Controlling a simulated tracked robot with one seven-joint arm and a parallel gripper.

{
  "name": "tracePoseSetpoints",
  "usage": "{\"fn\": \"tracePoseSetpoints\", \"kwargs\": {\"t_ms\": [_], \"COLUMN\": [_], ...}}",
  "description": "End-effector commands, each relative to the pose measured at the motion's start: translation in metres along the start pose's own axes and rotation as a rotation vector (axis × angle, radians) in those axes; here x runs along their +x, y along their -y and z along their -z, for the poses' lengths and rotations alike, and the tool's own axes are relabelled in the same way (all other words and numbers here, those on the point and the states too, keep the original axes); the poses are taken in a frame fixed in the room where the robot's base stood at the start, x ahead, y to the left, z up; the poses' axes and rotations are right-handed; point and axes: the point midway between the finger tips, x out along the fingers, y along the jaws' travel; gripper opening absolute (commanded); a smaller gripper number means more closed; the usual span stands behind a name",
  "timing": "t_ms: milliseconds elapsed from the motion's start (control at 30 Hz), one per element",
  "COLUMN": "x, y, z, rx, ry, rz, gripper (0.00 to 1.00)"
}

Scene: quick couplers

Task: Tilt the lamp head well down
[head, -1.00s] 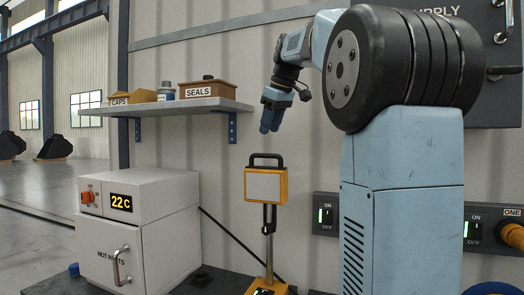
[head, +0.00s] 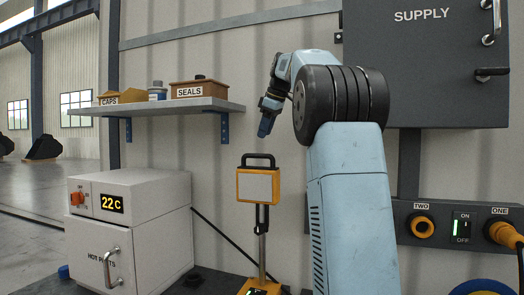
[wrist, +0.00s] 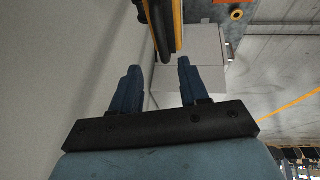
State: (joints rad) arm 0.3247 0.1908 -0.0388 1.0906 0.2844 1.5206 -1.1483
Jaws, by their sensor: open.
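The lamp head (head: 257,187) is a yellow frame with a pale panel and a black handle (head: 258,157) on top. It sits upright on a thin metal post (head: 262,235) above a yellow base (head: 260,287). My gripper (head: 265,126) is above the lamp head and apart from it, pointing down. In the wrist view my gripper (wrist: 158,75) has its two blue fingers spread with a gap between them. A black bar and yellow edge of the lamp (wrist: 165,35) show ahead of the fingertips. Nothing is held.
A white hot parts box (head: 130,230) stands at left. A shelf (head: 170,107) with caps and seals bins is on the wall behind. A dark supply cabinet (head: 430,90) and a socket panel (head: 440,215) are at right. A black cable hangs behind the lamp.

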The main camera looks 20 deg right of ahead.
Motion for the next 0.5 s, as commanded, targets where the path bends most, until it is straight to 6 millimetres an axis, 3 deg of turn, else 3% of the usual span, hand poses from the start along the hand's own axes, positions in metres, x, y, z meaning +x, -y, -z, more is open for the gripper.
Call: {"fn": "tracePoseSetpoints", "kwargs": {"t_ms": [300,500], "x": [0.054,0.073], "y": [0.001,0.000], "z": [0.000,0.000], "rx": [0.000,0.001], "ry": [0.000,0.000], "rz": [0.001,0.001], "gripper": [0.44,0.44]}}
